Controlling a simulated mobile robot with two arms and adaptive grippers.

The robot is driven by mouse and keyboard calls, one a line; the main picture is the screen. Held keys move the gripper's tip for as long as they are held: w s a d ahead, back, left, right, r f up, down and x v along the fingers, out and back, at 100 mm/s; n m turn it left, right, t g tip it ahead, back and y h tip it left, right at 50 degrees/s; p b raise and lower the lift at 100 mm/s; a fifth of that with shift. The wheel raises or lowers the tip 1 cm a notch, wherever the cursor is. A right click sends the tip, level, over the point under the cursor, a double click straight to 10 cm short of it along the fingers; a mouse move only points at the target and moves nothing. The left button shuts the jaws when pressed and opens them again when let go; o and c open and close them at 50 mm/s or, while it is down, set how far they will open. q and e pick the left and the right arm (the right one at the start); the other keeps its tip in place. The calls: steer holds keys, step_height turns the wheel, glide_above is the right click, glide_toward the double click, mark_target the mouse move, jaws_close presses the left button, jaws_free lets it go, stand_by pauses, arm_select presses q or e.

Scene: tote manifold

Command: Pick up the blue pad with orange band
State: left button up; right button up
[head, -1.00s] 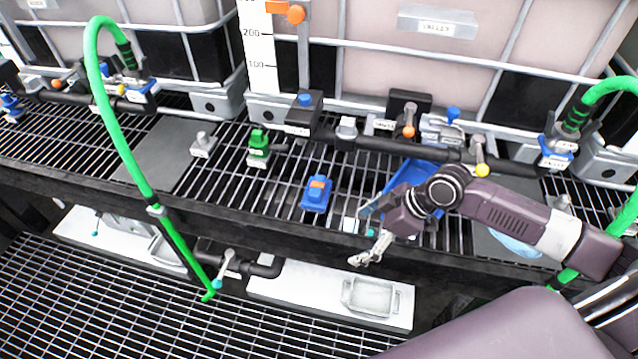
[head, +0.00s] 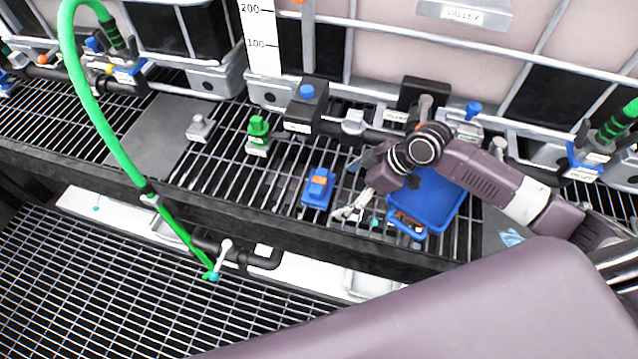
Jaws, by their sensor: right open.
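The blue pad with an orange band (head: 318,190) lies on the grated shelf near its front edge, left of my right gripper. Its orange band shows on top. My right gripper (head: 350,190) is open and empty, with its fingers spread and pointing left toward the pad. A small gap shows between the fingertips and the pad, and the gripper's height above the grating is hard to tell. My left gripper is not in view.
A blue tray (head: 437,196) sits right of the gripper, partly behind my arm. A green fitting (head: 257,136) and a grey fitting (head: 199,128) stand to the left. A green hose (head: 105,130) hangs at left. A dark pipe runs behind the pad.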

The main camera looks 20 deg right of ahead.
mark_target(325, 181)
steer(key=shift+w+a, duration=0.4)
steer(key=shift+w+a+f, duration=0.1)
steer(key=shift+w, duration=0.05)
steer(key=shift+w+a, duration=0.1)
steer(key=shift+a, duration=0.05)
steer(key=w+a, duration=0.1)
steer(key=a+p, duration=0.1)
steer(key=w+a, duration=0.1)
steer(key=a, duration=0.1)
steer(key=shift+w+a+f+p, duration=0.1)
steer(key=shift+w+f+p, duration=0.2)
steer(key=shift+w+p, duration=0.05)
steer(key=shift+f, duration=0.15)
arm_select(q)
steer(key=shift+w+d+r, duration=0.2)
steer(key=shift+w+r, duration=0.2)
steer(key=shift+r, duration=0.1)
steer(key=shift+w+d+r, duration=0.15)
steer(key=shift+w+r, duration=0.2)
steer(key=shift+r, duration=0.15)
arm_select(e)
steer(key=shift+c, duration=0.7)
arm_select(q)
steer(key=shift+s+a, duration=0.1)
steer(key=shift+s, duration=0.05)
arm_select(e)
steer(key=c, duration=1.1)
